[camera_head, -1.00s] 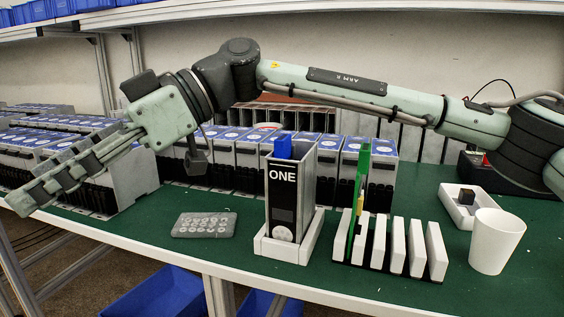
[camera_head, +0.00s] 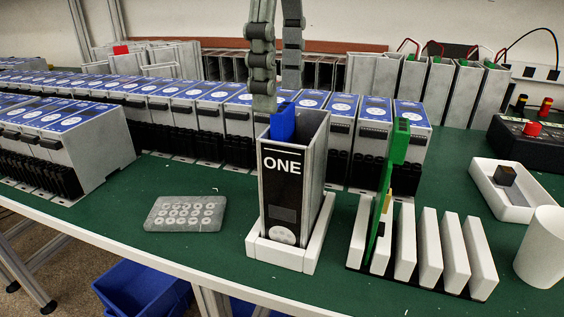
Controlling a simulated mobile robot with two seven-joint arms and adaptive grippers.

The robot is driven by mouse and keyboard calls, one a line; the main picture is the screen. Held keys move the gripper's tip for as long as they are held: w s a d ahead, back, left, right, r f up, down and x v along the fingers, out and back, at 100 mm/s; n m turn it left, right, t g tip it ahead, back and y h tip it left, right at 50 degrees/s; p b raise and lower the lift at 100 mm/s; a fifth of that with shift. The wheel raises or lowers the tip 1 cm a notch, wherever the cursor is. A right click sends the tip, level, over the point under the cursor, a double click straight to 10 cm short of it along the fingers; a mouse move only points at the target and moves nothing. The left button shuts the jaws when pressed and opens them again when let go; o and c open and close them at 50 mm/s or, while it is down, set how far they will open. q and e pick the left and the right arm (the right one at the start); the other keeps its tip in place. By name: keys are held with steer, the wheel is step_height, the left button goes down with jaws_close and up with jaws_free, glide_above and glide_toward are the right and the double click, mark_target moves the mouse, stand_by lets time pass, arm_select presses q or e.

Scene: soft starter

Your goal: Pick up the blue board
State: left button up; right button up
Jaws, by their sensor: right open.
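The blue board (camera_head: 282,122) stands upright in the open-topped grey and black housing marked ONE (camera_head: 283,190). Only its top end sticks out; the rest is hidden inside the housing. My right gripper (camera_head: 278,100) comes down from the top of the view with its two fingers apart. The left finger's tip is right beside the top of the board, and the other finger's tip is just above and behind it. I cannot tell whether either touches the board. My left gripper is not in view.
The housing sits in a white holder (camera_head: 312,250). A green board (camera_head: 385,190) stands among white slotted blocks (camera_head: 430,250) to the right. A grey button pad (camera_head: 185,213) lies to the left. Rows of blue-topped modules (camera_head: 215,97) fill the back. A white cup (camera_head: 545,248) stands far right.

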mark_target(280, 107)
step_height(280, 107, down, 2)
steer(key=shift+f, duration=0.5)
steer(key=c, duration=0.6)
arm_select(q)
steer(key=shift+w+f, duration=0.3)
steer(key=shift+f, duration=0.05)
arm_select(e)
steer(key=shift+f, duration=0.1)
steer(key=c, duration=0.6)
steer(key=shift+o, duration=0.2)
